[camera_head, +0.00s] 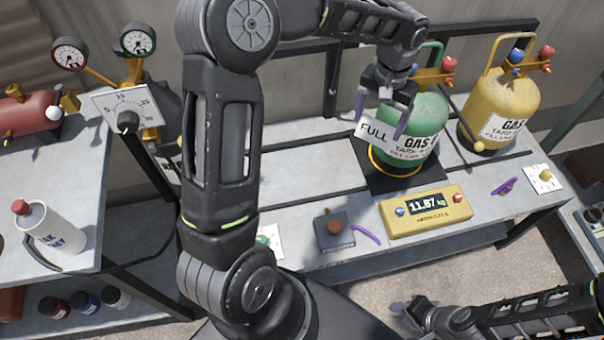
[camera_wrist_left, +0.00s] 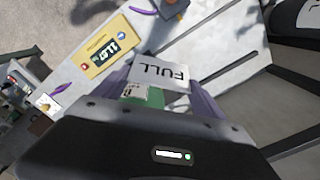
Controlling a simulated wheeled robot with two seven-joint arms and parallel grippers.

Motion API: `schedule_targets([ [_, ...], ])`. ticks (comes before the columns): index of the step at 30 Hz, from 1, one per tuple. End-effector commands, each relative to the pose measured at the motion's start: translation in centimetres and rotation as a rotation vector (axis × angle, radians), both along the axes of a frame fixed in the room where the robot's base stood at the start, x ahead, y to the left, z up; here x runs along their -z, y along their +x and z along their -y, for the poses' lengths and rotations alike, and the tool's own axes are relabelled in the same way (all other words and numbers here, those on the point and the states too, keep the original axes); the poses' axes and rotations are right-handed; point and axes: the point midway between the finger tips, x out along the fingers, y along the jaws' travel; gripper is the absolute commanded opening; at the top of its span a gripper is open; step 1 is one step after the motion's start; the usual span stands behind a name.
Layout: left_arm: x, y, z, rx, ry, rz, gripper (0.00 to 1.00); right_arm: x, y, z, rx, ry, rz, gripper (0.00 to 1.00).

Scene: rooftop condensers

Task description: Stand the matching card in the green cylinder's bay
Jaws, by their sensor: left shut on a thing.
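My left gripper (camera_head: 384,118) is shut on a white card marked FULL (camera_head: 372,133). It holds the card up in front of the green cylinder (camera_head: 418,118), at its left side. In the left wrist view, the FULL card (camera_wrist_left: 158,72) spans between the purple fingers, and part of the green cylinder (camera_wrist_left: 150,96) shows below it. The green cylinder stands on a black scale pad (camera_head: 375,182) on the grey bench. The yellow readout box (camera_head: 425,212) in front shows 11.87. My right gripper (camera_head: 412,314) is low at the bottom right, away from the bench; its opening is unclear.
A yellow cylinder (camera_head: 500,108) stands to the right at the back. A small grey box (camera_head: 334,232), a white switch plate (camera_head: 543,178) and purple items lie along the bench front.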

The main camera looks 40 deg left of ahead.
Motion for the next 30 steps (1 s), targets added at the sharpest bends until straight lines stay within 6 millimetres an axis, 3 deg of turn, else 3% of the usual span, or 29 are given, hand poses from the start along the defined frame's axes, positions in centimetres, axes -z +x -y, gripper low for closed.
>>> schedule_targets([
  [1, 2.3, -0.1, -1.2, -0.045, 0.001, -0.001, 0.42, 2.4, 0.0, 0.0, 0.0, 0.0, 0.0, 0.36],
  [9, 11.1, -1.3, -9.7, -0.401, 0.002, -0.003, 0.42, 11.7, 0.0, 0.0, 0.001, -0.001, -0.001, 0.36],
  [15, 16.4, -3.1, -15.7, -0.666, 0.003, 0.0, 0.42, 17.5, 0.0, 0.1, 0.001, -0.001, 0.0, 0.36],
  [21, 18.2, -4.3, -18.6, -0.802, 0.0, 0.003, 0.42, 19.7, 0.0, 0.1, 0.001, -0.001, 0.0, 0.36],
  [30, 18.0, -4.5, -18.9, -0.818, 0.0, 0.002, 0.42, 19.5, 0.0, 0.1, 0.001, -0.001, 0.0, 0.36],
])
